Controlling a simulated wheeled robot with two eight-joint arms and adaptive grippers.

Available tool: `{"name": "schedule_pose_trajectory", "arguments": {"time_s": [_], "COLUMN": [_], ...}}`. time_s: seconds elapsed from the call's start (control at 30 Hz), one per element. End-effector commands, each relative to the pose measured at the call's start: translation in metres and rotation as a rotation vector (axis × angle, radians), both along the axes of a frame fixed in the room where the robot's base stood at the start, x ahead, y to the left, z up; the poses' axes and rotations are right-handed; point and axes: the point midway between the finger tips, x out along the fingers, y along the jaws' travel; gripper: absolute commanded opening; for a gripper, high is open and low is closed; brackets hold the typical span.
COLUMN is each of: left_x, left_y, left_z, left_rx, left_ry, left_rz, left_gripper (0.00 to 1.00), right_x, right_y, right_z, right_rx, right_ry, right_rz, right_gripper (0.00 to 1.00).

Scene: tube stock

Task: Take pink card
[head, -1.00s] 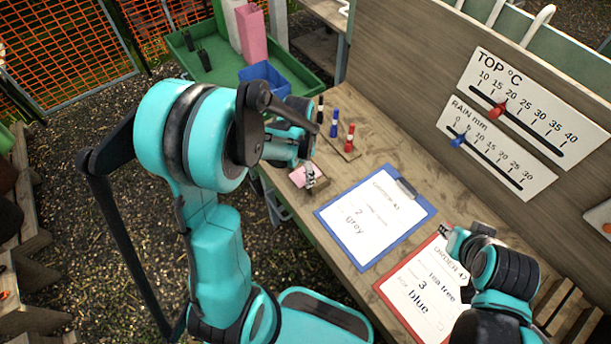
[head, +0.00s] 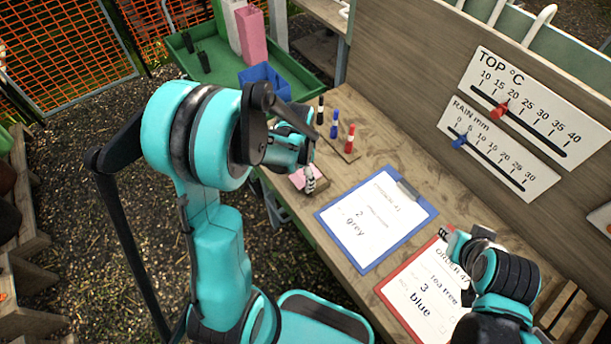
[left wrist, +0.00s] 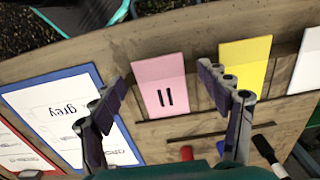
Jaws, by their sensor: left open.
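The pink card (left wrist: 161,84) shows in the left wrist view, with two dark strokes on it, standing between a clipboard and a yellow card. My left gripper (left wrist: 172,85) is open, its two fingers on either side of the pink card, with no visible contact. In the head view the left gripper (head: 309,181) is at the left end of the bench, mostly hidden behind its own arm. A bit of the pink card (head: 299,178) shows beside it. My right gripper (head: 446,232) is over the red clipboard; its jaw state is unclear.
A yellow card (left wrist: 246,70) and a white card (left wrist: 308,62) stand beside the pink one. Red (head: 349,139), blue (head: 334,124) and black markers (head: 320,110) stand on the bench. A blue clipboard (head: 330,219) and a red clipboard (head: 393,308) lie on it. A green tray (head: 303,81) is behind.

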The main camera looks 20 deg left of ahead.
Motion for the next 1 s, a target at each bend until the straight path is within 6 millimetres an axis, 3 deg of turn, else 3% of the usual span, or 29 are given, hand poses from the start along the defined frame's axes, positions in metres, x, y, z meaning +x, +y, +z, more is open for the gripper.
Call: {"name": "schedule_pose_trajectory", "arguments": {"time_s": [0.23,0.27,0.3,0.4,0.5,1.0], "left_x": [0.0000,0.0000,0.0000,0.0000,-0.0001,-0.0003], "left_y": [0.0000,0.0000,0.0000,0.0000,0.0001,0.0004], "left_z": [-0.0001,-0.0001,-0.0001,-0.0001,-0.0003,0.0009], "left_rx": [0.000,0.000,0.000,0.000,0.000,0.001], "left_ry": [0.000,0.000,0.000,0.000,0.000,0.000], "left_rz": [0.000,0.000,0.000,0.000,0.000,0.000], "left_gripper": [0.76,0.73,0.63,0.46,0.42,0.40], "right_x": [0.0000,0.0000,0.0000,0.0000,0.0000,-0.0001], "right_y": [0.0000,0.0000,0.0000,0.0000,0.0000,0.0000], "right_z": [-0.0002,-0.0002,-0.0002,-0.0002,-0.0003,0.0018], "right_rx": [0.000,0.000,0.000,0.000,0.000,0.000], "right_ry": [0.000,0.000,0.000,0.000,0.000,0.000], "right_rz": [0.000,0.000,0.000,0.000,0.000,0.000], "right_gripper": [0.29,0.29,0.29,0.29,0.29,0.29]}}
